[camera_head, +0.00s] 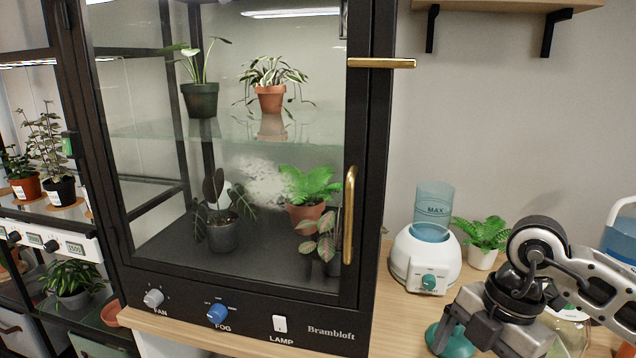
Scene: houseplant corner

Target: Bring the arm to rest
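My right arm comes in from the right edge, and its gripper (478,335) hangs low over the wooden counter, in front of the white humidifier (426,258). The view does not show clearly whether its fingers are open or shut. A teal rounded object (452,342) shows just behind and beside the gripper, partly hidden by it; I cannot tell whether they touch. My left gripper is not in view.
A glass plant cabinet (345,330) with a shut door, brass handle (349,215) and front knobs stands at centre-left; pale mist hangs inside. A potted fern (483,237), a clear vessel (570,330) and a blue-white container (622,235) stand near my arm.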

